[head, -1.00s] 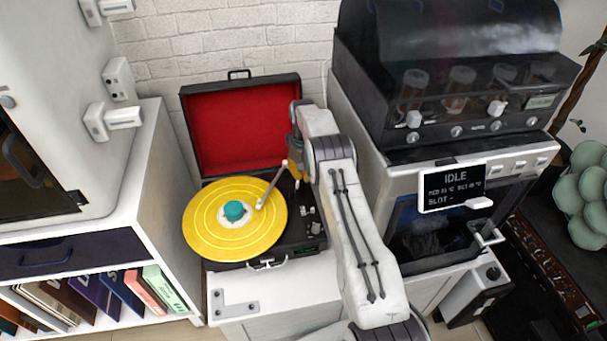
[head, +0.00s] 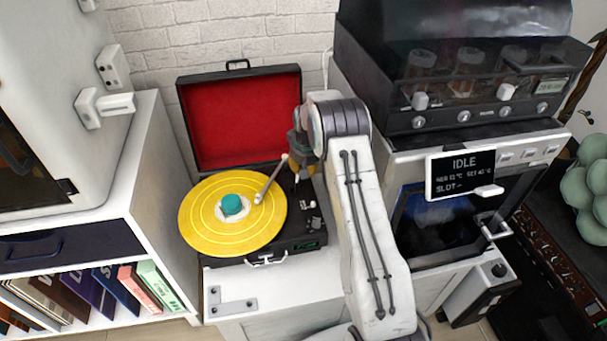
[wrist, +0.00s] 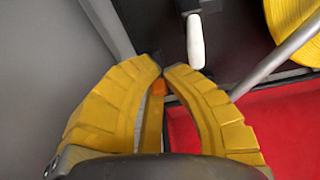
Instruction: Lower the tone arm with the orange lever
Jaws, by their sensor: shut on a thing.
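A record player (head: 290,236) stands open on a white cabinet, with a yellow record (head: 207,226) on its platter. The silver tone arm (head: 270,182) reaches over the record's right part; I cannot tell whether its tip touches the record. Its rod also shows in the wrist view (wrist: 275,62). My gripper (wrist: 163,74) has its yellow fingertips closed around the orange lever (wrist: 157,88), which shows as a small orange patch between them. In the head view my gripper (head: 309,171) is at the player's back right, partly hidden by my arm, and the lever cannot be made out.
The red-lined lid (head: 240,118) stands raised behind the platter. A white knob (wrist: 195,42) lies just ahead of the fingertips in the wrist view. A machine with a display reading IDLE (head: 460,175) stands close on the right. A shelf with books (head: 90,297) is on the left.

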